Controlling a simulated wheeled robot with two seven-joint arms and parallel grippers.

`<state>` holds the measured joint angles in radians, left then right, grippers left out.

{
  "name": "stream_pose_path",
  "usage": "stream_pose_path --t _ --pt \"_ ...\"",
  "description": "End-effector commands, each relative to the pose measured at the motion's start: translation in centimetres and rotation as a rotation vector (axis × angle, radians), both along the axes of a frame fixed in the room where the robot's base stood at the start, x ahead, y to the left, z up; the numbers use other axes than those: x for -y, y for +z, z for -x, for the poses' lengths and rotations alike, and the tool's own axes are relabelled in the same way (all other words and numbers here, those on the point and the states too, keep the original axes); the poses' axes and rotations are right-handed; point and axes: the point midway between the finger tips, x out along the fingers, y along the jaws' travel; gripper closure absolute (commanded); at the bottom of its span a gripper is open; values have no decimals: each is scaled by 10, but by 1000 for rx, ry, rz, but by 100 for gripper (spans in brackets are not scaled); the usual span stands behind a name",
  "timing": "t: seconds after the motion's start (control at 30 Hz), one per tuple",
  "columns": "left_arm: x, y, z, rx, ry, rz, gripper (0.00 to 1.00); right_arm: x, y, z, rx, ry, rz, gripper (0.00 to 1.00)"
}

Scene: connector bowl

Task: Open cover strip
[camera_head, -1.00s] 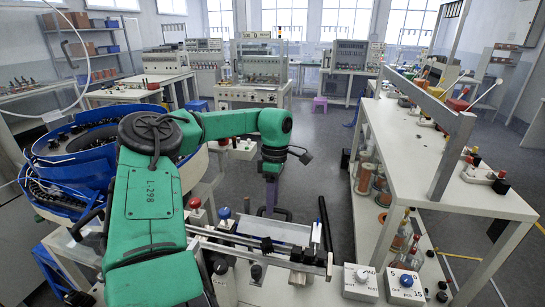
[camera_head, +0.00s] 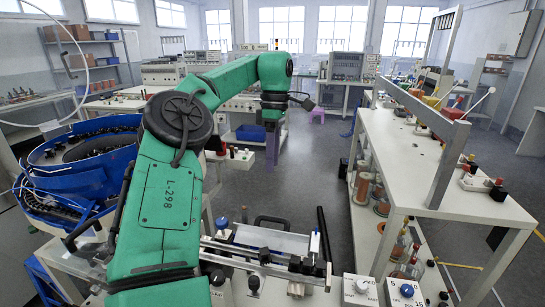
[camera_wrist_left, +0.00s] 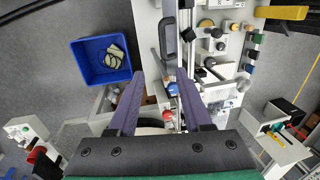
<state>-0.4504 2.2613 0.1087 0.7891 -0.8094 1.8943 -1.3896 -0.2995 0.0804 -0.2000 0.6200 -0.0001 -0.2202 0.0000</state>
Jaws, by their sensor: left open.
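My left gripper (camera_head: 271,150) has purple fingers and hangs from the green arm, high in the head view beyond the bench. In the left wrist view its fingers (camera_wrist_left: 160,76) are spread apart with nothing between them. The bench fixture has a long light metal strip (camera_head: 240,262) with black blocks (camera_head: 300,264) on it; I cannot tell which part is the cover strip. A black handle (camera_head: 270,221) stands at the fixture's far side; it also shows in the left wrist view (camera_wrist_left: 167,38), ahead of the fingertips. My right gripper is not in view.
A blue round feeder (camera_head: 75,170) stands at left. Knob boxes (camera_head: 361,290) sit at the bench's front right. A white shelf table (camera_head: 420,170) with spools stands at right. A blue bin (camera_wrist_left: 101,60) is on the floor. The floor between bench and shelf table is clear.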

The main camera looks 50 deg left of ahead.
Motion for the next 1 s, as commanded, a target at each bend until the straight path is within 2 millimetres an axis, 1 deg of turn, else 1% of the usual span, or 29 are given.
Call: stream_pose_path --t 0.17,0.27,0.3,0.37,0.43,0.47,0.5,0.57,0.63,0.7,0.8,0.9,1.0 --pt "0 0 0 0 0 0 50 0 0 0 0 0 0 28" --pt "-3 0 3 1 -10 3 85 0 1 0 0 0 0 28" --pt "-7 -1 9 2 -30 5 100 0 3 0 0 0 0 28" --pt "-17 -4 22 2 -90 12 100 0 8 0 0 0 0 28" --pt "-32 -14 44 5 -217 25 100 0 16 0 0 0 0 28" --pt "-38 -21 52 7 -291 31 100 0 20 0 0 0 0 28" --pt "-42 -31 61 14 -405 37 100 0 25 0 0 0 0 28" --pt "-44 -47 67 27 -592 39 100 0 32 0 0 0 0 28" --pt "-41 -63 62 49 -828 22 100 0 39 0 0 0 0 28" --pt "-32 -71 48 74 -1054 -19 100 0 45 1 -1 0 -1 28" --pt "-19 -73 25 93 -1297 -95 100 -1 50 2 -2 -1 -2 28" --pt "-13 -73 11 95 -1415 -143 100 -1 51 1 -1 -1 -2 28" --pt "-13 -80 9 91 -1437 -152 100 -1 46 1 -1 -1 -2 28"
